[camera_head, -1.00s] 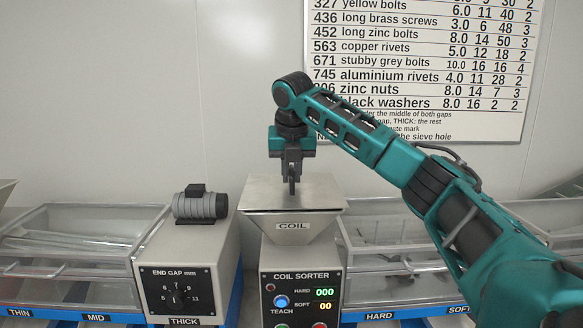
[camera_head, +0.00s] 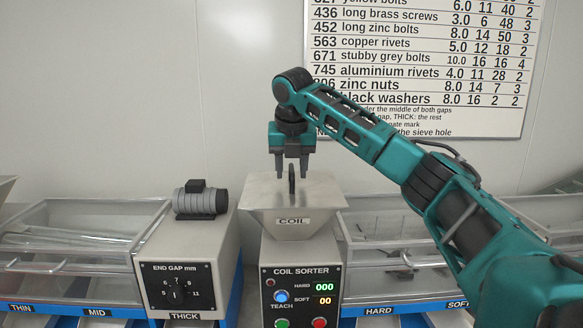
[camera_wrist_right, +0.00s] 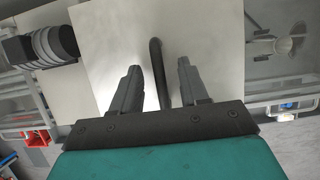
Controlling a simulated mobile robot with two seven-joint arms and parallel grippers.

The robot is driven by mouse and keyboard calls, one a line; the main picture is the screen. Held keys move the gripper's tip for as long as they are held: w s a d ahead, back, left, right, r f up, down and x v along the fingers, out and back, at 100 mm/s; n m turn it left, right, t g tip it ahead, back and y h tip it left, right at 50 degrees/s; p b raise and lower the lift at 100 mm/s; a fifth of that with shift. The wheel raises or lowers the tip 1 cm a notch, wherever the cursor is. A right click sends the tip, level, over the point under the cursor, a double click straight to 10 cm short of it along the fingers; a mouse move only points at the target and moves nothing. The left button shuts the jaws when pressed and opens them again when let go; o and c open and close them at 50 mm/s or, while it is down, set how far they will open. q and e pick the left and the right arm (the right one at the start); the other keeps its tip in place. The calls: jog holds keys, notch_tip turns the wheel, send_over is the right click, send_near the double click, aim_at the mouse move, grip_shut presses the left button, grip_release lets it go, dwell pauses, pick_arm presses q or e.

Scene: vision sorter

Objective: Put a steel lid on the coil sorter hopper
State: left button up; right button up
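The coil sorter hopper (camera_head: 292,223) is a grey steel funnel marked COIL on top of the coil sorter box (camera_head: 300,292). A flat steel lid (camera_head: 325,190) lies over its top, with a dark upright handle (camera_head: 291,180) in the middle. The lid (camera_wrist_right: 110,60) and its dark handle (camera_wrist_right: 157,70) also show in the right wrist view. My right gripper (camera_head: 291,178) is open just above the lid, fingers apart on either side of the handle and not gripping it. The right wrist view shows the gap between the fingers (camera_wrist_right: 156,80). My left gripper is out of view.
The end gap box (camera_head: 185,275) with a grey motor (camera_head: 200,202) stands left of the sorter. Clear-covered bins (camera_head: 75,235) stand at the left, others (camera_head: 395,260) at the right. A chart (camera_head: 430,60) hangs behind my right arm.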

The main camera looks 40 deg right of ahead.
jog(key=v, duration=1.3)
jog(key=shift+w, duration=0.1)
